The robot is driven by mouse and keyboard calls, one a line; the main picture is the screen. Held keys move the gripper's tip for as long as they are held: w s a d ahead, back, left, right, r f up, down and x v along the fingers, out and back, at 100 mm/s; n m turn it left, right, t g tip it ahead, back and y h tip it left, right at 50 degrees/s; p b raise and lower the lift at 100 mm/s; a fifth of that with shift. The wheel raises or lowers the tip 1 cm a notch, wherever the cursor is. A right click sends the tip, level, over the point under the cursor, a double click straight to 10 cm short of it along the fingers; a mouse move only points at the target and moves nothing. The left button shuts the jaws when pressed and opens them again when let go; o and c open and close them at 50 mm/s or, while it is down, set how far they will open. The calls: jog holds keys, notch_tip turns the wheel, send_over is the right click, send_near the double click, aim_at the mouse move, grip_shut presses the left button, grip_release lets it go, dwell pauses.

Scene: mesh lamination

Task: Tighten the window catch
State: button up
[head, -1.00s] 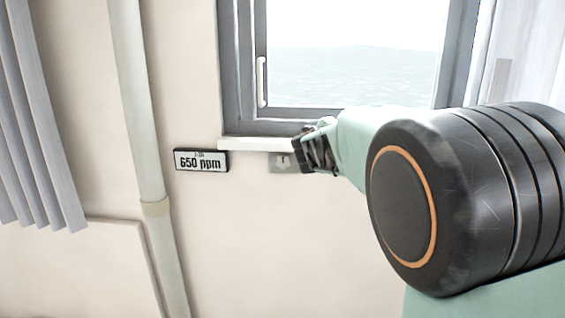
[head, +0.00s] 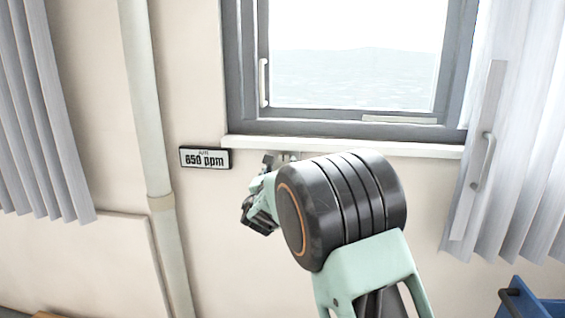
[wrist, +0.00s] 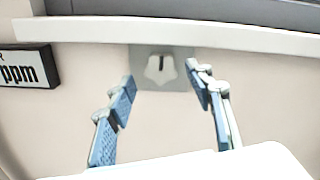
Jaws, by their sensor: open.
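What looks like the window catch is a pale, lobed knob (wrist: 160,69) with a dark slot, on a grey plate (wrist: 181,76) on the wall just under the sill. In the head view the plate (head: 291,156) is mostly hidden behind my arm; only its top edge shows. My gripper (wrist: 160,76) is open and empty, its blue-padded fingers spread below and to either side of the knob in the wrist view. No contact with the knob shows. In the head view my gripper (head: 258,206) is in front of the wall, below the sill.
The white sill (head: 340,146) juts out above the plate. The grey-framed window (head: 236,70) has a white handle (head: 263,82) at its left. A "650 ppm" display (head: 204,158) hangs left of the plate. A pipe (head: 145,100) and blinds (head: 40,110) stand further left; a blue bin (head: 535,310) is at lower right.

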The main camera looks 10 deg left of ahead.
aim_at(283, 161)
jog(key=shift+w+d, duration=0.15)
jog(key=shift+w, duration=1.9)
jog(key=c, duration=1.2)
